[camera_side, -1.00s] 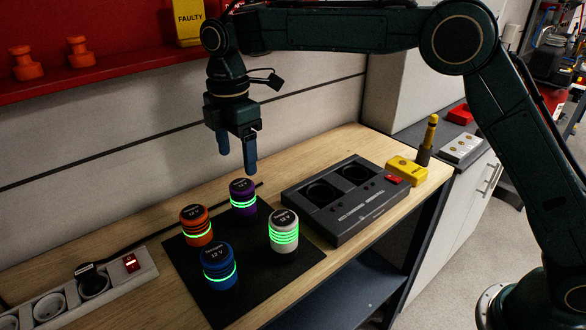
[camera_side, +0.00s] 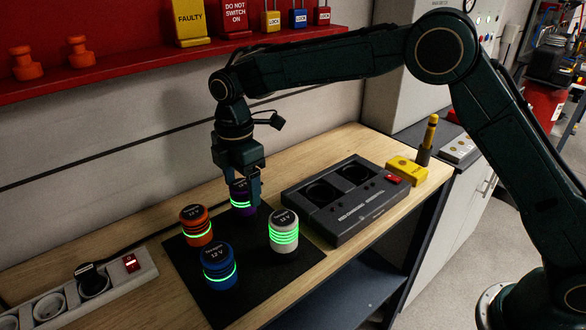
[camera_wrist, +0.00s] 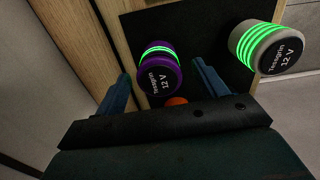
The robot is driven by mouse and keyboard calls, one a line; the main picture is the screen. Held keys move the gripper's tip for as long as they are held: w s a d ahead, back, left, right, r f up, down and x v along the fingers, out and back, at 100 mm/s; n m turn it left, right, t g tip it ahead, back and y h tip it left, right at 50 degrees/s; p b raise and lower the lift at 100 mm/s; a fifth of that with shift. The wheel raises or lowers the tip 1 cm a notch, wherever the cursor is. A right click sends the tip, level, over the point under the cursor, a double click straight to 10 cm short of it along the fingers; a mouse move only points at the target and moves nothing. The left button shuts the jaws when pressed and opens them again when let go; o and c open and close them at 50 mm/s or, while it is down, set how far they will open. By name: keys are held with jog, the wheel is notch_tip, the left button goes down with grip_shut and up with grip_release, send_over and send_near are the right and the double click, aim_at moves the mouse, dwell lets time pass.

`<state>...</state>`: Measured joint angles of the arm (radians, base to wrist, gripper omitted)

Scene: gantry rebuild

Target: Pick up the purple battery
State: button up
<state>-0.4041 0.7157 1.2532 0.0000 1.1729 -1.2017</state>
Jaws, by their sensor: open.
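The purple battery (camera_side: 241,200) with green glowing rings stands upright on the black mat (camera_side: 193,276), at its back corner. My gripper (camera_side: 240,196) is down over it, with a finger on each side of the battery's upper part. In the wrist view the purple battery (camera_wrist: 160,78) lies in the gap between the two blue fingers (camera_wrist: 160,88), with space showing on both sides. The fingers are open and not clamped on it. Part of the battery's top is hidden by my gripper in the side view.
An orange battery (camera_side: 196,227), a blue battery (camera_side: 219,267) and a white battery (camera_side: 284,232) stand close by on the mat. A dark charger with two round wells (camera_side: 345,200) is to the right. A power strip (camera_side: 105,287) lies at the left.

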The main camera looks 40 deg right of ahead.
jog(key=shift+f, duration=1.4)
jog(key=c, duration=1.3)
jog(key=shift+r, duration=0.1)
jog(key=shift+r, duration=5)
jog(key=shift+d, duration=0.15)
